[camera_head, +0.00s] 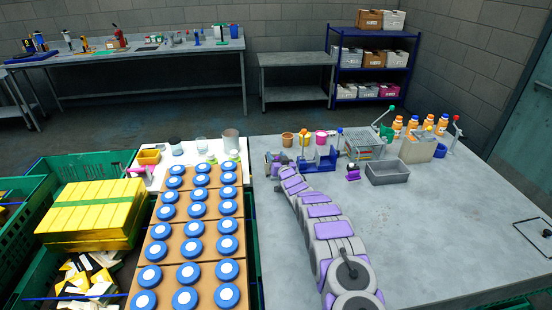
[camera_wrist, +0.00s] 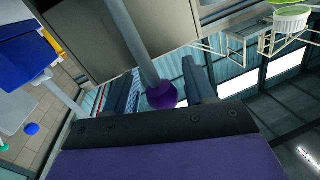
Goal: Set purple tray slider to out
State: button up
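A purple ball knob (camera_wrist: 162,95) on the end of a grey metal rod (camera_wrist: 140,45) shows in the wrist view, between my gripper's two dark fingers. My gripper (camera_wrist: 160,88) is open, with a gap visible on each side of the knob. In the head view my gripper (camera_head: 275,162) is at the table's back left, beside a blue fixture (camera_head: 318,160). My arm hides part of that spot, and the tray on the slider cannot be made out. A small purple and dark object (camera_head: 353,173) stands apart to the right.
A grey bin (camera_head: 387,172) and a wire rack (camera_head: 364,145) stand right of the blue fixture. Several orange bottles (camera_head: 427,124) stand behind. Trays of blue-lidded jars (camera_head: 188,240) lie left of the grey table (camera_head: 440,230). The table's right middle is clear.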

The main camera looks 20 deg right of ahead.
jog(key=shift+s, duration=0.1)
jog(key=shift+s+f, duration=0.15)
jog(key=shift+s, duration=0.95)
jog(key=s+p, duration=0.2)
jog(key=s, duration=1.3)
